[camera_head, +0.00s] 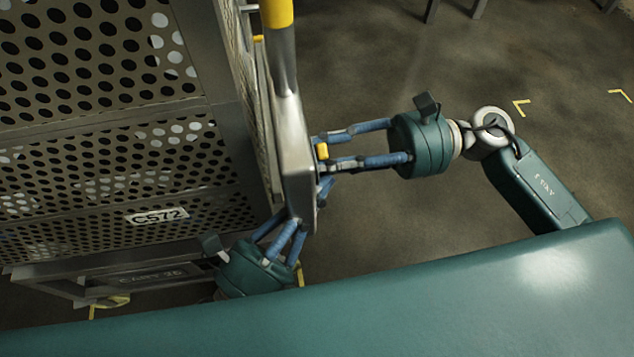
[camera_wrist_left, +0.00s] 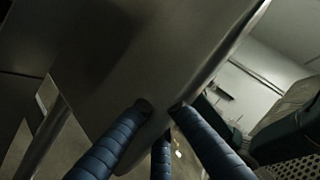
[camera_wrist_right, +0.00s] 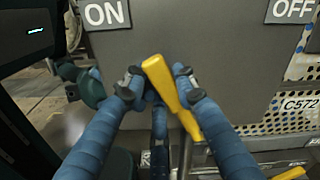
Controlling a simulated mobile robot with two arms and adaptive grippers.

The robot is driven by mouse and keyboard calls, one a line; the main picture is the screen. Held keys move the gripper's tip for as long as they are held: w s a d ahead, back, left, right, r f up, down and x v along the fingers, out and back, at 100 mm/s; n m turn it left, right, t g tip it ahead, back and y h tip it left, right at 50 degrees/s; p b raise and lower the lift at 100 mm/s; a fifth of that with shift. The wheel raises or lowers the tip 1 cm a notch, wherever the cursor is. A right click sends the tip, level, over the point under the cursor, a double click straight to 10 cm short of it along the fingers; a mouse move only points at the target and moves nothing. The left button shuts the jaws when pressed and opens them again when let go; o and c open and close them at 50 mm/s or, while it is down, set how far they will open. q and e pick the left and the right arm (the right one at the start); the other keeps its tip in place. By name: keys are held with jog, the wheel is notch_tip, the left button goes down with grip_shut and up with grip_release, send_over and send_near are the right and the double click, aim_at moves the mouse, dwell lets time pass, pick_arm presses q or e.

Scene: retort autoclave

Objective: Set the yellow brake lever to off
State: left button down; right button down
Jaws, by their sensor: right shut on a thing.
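The yellow brake lever (camera_wrist_right: 172,95) stands out from a grey panel (camera_wrist_right: 225,75) in the right wrist view, tilted with its upper end to the left. An ON sign (camera_wrist_right: 107,14) is at the upper left and an OFF sign (camera_wrist_right: 293,10) at the upper right. My right gripper (camera_wrist_right: 158,85) is shut on the lever. In the head view my right gripper (camera_head: 325,150) comes at the panel from the right, and only a bit of yellow shows between its fingers. My left gripper (camera_head: 300,205) is at the panel's lower end; its fingertips are partly hidden there.
A perforated metal cage cart (camera_head: 110,100) with a C572 label (camera_head: 157,216) fills the left of the head view. A grey post with a yellow top (camera_head: 278,40) rises above the panel. The floor (camera_head: 400,50) at the upper right is mostly clear, with yellow corner marks.

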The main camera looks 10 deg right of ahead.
pick_arm(q)
jog(key=shift+w+a+r, duration=0.1)
jog(key=shift+w+r, duration=0.5)
jog(key=shift+r, duration=0.05)
pick_arm(e)
jog(key=shift+s+a, duration=0.1)
jog(key=shift+s, duration=0.1)
jog(key=c, duration=1.6)
grip_release()
jog(key=shift+o, duration=1.3)
pick_arm(q)
jog(key=shift+d, duration=0.25)
pick_arm(e)
jog(key=shift+d, duration=0.2)
pick_arm(q)
jog(key=shift+f, duration=0.2)
pick_arm(e)
jog(key=shift+d, duration=0.1)
